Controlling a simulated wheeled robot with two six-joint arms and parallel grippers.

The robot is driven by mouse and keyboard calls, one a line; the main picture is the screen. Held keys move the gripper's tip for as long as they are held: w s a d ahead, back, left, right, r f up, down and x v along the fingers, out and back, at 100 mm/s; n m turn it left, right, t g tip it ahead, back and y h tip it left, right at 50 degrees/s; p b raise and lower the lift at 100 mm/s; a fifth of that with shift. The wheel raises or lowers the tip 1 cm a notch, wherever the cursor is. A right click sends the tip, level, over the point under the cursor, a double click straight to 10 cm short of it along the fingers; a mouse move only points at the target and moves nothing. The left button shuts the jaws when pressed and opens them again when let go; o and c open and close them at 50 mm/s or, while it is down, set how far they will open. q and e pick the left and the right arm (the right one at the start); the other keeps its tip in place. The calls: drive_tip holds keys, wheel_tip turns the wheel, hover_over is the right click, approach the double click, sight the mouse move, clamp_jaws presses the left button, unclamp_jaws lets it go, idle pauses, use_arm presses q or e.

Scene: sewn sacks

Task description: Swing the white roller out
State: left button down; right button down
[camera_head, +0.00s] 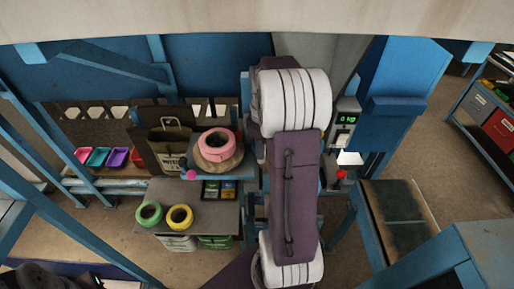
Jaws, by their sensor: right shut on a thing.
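My right arm (296,190), purple with white ringed joints, rises through the middle of the view and folds back behind itself. It covers most of my right gripper, so its fingertips do not show. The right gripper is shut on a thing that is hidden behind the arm. I cannot make out the white roller for sure, and the arm covers much of the middle of the machine. No fingers of my left gripper can be made out.
A device with a green display (346,119) stands right of the arm, above a red knob (341,174). A pink tape roll (217,144) lies left of the arm. Green (150,213) and yellow (180,217) rolls lie on a grey shelf. Blue posts stand on both sides.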

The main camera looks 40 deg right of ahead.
drive_tip(key=c, duration=1.2)
unclamp_jaws()
drive_tip(key=shift+a, duration=0.1)
